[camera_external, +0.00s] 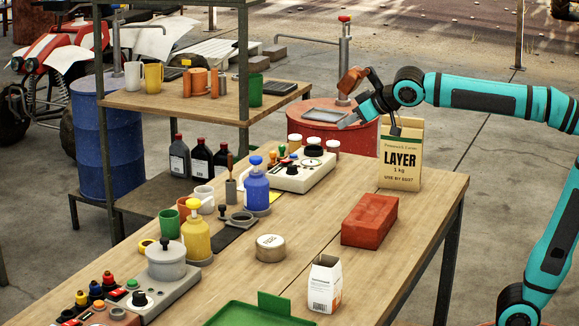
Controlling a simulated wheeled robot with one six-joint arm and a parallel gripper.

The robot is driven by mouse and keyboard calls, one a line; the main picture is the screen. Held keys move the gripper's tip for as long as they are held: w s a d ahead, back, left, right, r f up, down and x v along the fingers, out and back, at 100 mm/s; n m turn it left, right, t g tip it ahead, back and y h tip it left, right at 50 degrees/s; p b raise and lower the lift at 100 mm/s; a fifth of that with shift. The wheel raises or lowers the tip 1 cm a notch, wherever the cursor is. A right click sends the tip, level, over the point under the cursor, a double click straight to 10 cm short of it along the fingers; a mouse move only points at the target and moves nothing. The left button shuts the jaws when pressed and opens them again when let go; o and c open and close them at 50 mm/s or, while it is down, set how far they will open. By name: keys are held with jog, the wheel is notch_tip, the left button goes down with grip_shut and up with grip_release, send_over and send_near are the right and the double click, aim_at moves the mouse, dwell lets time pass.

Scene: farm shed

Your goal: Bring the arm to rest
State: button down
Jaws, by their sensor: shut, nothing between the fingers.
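My gripper (350,121) is at the end of my teal and black arm, in the upper right of the external view. It is shut and empty, and points left and slightly down. It is above the far end of the wooden table (290,232), in front of the red drum (327,134) in the picture. My forearm runs level from the right edge, and the lower link comes up from the bottom right corner. The paper LAYER bag (400,160) stands on the table just below my wrist; I cannot tell the gap between them.
A red brick (369,220), a white carton (324,286), a round tin (270,247) and a green tray (250,315) are on the table. A yellow bottle (196,234), a blue bottle (257,190) and devices line its left side. A shelf (205,103) stands behind.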

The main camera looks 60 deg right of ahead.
jog(key=s+d+f+t, duration=0.1)
jog(key=s+d+t, duration=0.2)
jog(key=s, duration=0.8)
jog(key=s+d+f+t, duration=0.2)
jog(key=s+d+t, duration=0.1)
jog(key=s, duration=0.9)
jog(key=shift+s+d+t, duration=0.15)
jog(key=shift+d+t, duration=0.15)
dwell(1.2)
